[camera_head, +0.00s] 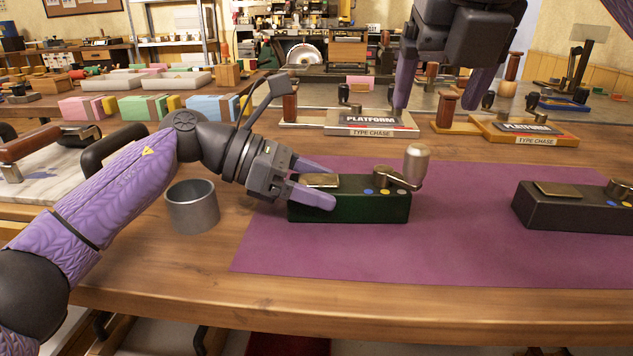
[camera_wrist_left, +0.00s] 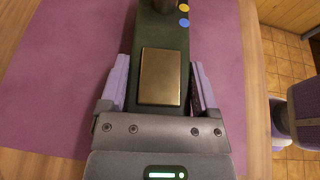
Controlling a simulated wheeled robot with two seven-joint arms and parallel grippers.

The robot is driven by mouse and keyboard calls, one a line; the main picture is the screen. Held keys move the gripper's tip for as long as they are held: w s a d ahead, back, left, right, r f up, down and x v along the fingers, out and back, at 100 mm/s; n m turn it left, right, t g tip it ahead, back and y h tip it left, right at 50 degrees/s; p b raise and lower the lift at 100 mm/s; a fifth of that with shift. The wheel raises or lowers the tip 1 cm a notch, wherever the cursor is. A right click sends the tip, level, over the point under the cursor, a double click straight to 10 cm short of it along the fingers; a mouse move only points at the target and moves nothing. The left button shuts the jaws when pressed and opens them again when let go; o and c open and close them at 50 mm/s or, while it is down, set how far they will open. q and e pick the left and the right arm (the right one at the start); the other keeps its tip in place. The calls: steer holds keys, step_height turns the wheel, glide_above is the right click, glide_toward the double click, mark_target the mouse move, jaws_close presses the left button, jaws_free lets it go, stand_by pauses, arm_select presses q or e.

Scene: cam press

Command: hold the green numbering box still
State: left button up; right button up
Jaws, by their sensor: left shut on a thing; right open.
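The green numbering box (camera_head: 347,207) stands on the purple mat (camera_head: 440,255), with a brass plate on top at its left and a crank with a metal knob (camera_head: 417,163) at its right end. My left gripper (camera_head: 312,184) is shut on the box's left end, one finger along each long side. In the left wrist view the box (camera_wrist_left: 163,33) runs between the fingers, its brass plate (camera_wrist_left: 160,78) facing up; the crank is mostly cut off. My right gripper (camera_head: 443,82) is open and empty, fingers pointing down, above and behind the box.
A black box (camera_head: 565,211) of similar shape sits on the mat at the right. A grey metal cup (camera_head: 192,207) stands left of the green box. Two type chases (camera_head: 370,133) (camera_head: 535,141) lie at the back. Colored blocks (camera_head: 212,107) line the back left. The mat's front is clear.

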mark_target(420, 147)
steer(key=x, duration=0.8)
steer(key=shift+w+f, duration=0.15)
steer(key=shift+f, duration=0.1)
jaws_close()
